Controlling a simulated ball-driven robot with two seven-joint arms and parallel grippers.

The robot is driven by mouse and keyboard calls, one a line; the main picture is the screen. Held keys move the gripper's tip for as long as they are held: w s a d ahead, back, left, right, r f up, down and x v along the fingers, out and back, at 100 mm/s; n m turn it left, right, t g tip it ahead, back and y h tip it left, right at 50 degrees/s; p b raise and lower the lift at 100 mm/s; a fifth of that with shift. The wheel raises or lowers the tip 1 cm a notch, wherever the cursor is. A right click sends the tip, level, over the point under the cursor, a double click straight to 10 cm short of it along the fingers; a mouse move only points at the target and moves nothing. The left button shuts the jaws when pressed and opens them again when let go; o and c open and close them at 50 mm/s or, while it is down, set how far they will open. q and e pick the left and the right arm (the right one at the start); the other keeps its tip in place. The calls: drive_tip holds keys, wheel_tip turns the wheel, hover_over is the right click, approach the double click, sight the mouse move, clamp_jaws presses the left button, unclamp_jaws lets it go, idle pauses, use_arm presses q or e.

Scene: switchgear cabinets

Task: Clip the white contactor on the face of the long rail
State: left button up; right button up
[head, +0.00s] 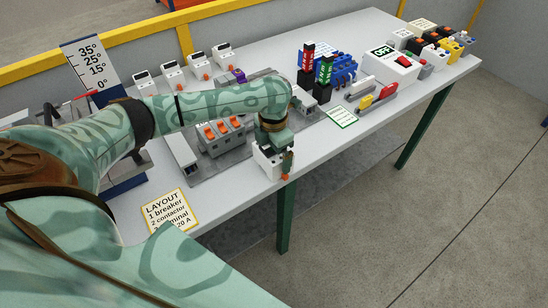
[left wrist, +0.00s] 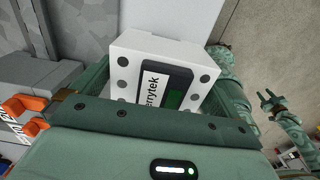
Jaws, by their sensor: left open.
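The white contactor (head: 268,161) stands at the front edge of the table, below my left gripper (head: 274,143). In the left wrist view the contactor (left wrist: 125,52) is a white block with dark round screws, a dark panel and a printed label. It lies between the fingers of my left gripper (left wrist: 165,95), which is open around it; I cannot tell whether they touch it. The long rail is largely hidden behind my left arm and the breakers, so its face is not clear. My right gripper (left wrist: 269,103) shows small at the right of the left wrist view, its fingers apart.
Breakers with orange toggles (head: 222,136) stand on a grey plate left of the contactor. A layout card (head: 168,210) lies at the front left. Red and green towers (head: 316,72), blue parts and a white OFF box (head: 390,67) stand farther right. Open floor lies beyond the front edge.

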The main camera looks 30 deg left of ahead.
use_arm(q)
drive_tip(key=shift+f, duration=0.35)
drive_tip(key=shift+r, duration=0.1)
drive_tip(key=shift+c, duration=0.3)
use_arm(e)
drive_tip(key=shift+s+a+f, duration=0.1)
drive_tip(key=shift+s+a, duration=0.1)
use_arm(q)
drive_tip(key=c, duration=1)
drive_tip(key=shift+c, duration=0.3)
use_arm(e)
drive_tip(key=shift+w+a, duration=0.1)
